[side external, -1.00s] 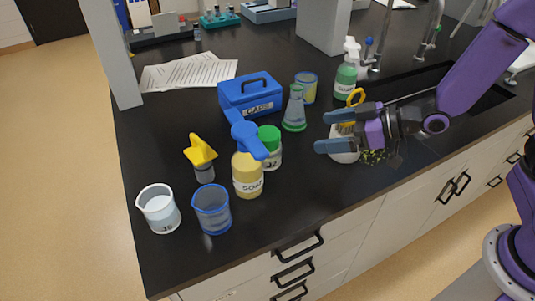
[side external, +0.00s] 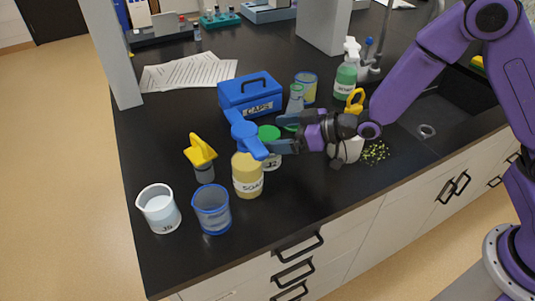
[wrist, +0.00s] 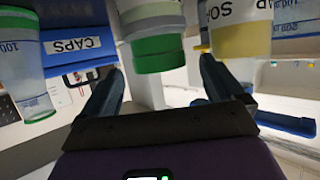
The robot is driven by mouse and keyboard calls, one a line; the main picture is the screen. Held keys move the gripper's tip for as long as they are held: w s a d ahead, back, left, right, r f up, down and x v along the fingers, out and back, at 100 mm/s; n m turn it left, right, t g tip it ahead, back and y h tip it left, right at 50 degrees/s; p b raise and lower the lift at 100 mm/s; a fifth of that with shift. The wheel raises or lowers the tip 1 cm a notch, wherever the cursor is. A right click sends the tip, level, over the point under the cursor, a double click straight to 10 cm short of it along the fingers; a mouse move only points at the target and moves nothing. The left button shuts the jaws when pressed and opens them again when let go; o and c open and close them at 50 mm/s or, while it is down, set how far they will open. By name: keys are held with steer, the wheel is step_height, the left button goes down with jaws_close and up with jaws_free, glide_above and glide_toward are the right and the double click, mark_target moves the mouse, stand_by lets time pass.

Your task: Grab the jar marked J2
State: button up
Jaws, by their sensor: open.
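The jar marked J2 (side external: 271,163) stands upright on the black counter, a pale jar with a green lid. The soap bottle partly hides it on the left, and one finger crosses in front of it below the lid. My gripper (side external: 274,133) is open, its fingers level and pointing left at the jar near lid height. In the wrist view, which is upside down, the jar's green lid (wrist: 158,48) shows just ahead, between the two fingertips (wrist: 160,68). Its label is not visible there. I cannot tell if a finger touches the jar.
A soap bottle (side external: 248,183) with a blue pump stands against the jar's left side. A blue CAPS box (side external: 250,98) and a green flask (side external: 296,98) stand behind.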

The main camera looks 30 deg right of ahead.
mark_target(270, 135)
steer(key=shift+x, duration=2.75)
steer(key=shift+c, duration=0.3)
steer(key=c, duration=1.5)
